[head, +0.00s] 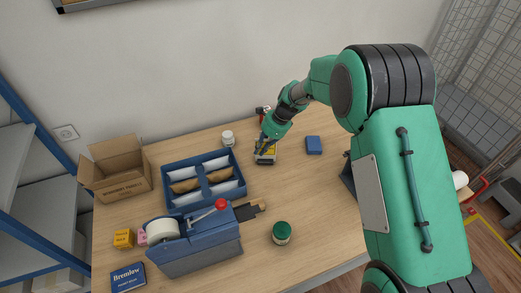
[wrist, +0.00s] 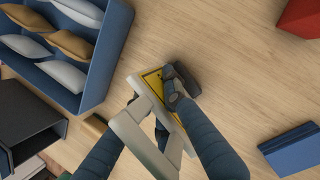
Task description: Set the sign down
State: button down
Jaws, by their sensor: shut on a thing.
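The sign (head: 266,152) is a small yellow and white folding sign with a pale frame, near the middle of the wooden counter. In the wrist view the sign (wrist: 147,130) sits between my fingers, tilted in the picture, with part of its yellow face showing. My gripper (head: 266,141) is shut on the sign from above. In the wrist view my gripper (wrist: 158,103) has one finger on each side of it, hiding part of it. I cannot tell whether the sign's lower edge touches the counter (head: 310,185).
A blue divided tray (head: 165,203) with pouches is to the left, and a blue box (head: 314,145) to the right. A white jar (head: 228,138), a green-lidded jar (head: 282,232), a tape dispenser (head: 200,250) and an open carton (head: 120,190) stand around. Counter right of the sign is mostly clear.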

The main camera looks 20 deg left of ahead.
jog(key=c, duration=1.8)
grip_release()
jog(key=shift+f, duration=0.1)
jog(key=shift+p+v, duration=0.85)
jog(key=shift+v, duration=5.3)
